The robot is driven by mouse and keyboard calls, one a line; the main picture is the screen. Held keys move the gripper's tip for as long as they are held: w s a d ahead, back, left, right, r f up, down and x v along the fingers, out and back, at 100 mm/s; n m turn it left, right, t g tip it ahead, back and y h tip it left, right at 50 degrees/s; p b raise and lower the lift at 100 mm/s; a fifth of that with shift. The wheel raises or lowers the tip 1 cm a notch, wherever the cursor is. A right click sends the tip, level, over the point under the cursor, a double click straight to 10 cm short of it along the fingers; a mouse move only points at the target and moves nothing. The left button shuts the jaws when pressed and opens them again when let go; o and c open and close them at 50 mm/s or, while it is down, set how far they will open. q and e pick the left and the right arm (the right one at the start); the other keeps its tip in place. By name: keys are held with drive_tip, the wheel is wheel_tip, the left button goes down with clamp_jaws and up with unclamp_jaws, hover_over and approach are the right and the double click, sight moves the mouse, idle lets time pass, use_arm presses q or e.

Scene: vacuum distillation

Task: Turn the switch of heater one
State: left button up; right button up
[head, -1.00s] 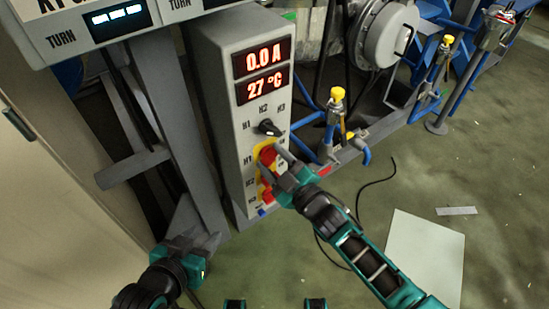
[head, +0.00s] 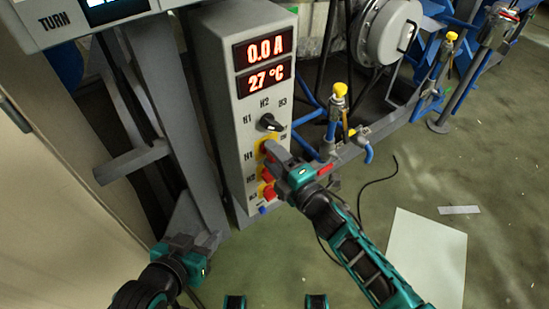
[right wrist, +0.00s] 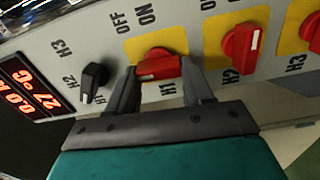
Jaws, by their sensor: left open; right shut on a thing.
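The heater control box (head: 229,115) is a grey column with red displays reading 0.0 A and 27 °C. The heater one switch is a red knob on a yellow plate marked H1; it shows in the right wrist view (right wrist: 158,64) between my right gripper's fingers. My right gripper (head: 270,155) is shut on this knob, and it also shows in the right wrist view (right wrist: 160,85). In the head view the gripper mostly hides the knob. My left gripper (head: 190,243) is open and empty, low at the left, away from the box.
Red knobs H2 (right wrist: 240,48) and H3 (right wrist: 312,32) sit beside H1. A black selector knob (head: 269,123) is above it. Blue frames with yellow-topped valves (head: 340,90) stand to the right. A black cable (head: 375,182) and a pale sheet (head: 425,260) lie on the floor.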

use_arm(q)
drive_tip(key=shift+w+d+r, duration=0.2)
drive_tip(key=shift+r, duration=0.05)
use_arm(e)
drive_tip(key=shift+n, duration=0.5)
drive_tip(key=o, duration=1)
use_arm(q)
drive_tip(key=shift+s+f, duration=0.1)
drive_tip(key=shift+f, duration=0.15)
use_arm(e)
drive_tip(key=shift+o, duration=0.2)
use_arm(q)
drive_tip(key=shift+s+a+r+p, duration=0.15)
drive_tip(key=shift+a+r+p, duration=0.15)
drive_tip(key=shift+r+p, duration=0.65)
use_arm(e)
drive_tip(key=v, duration=1.3)
use_arm(q)
drive_tip(key=shift+f, duration=0.15)
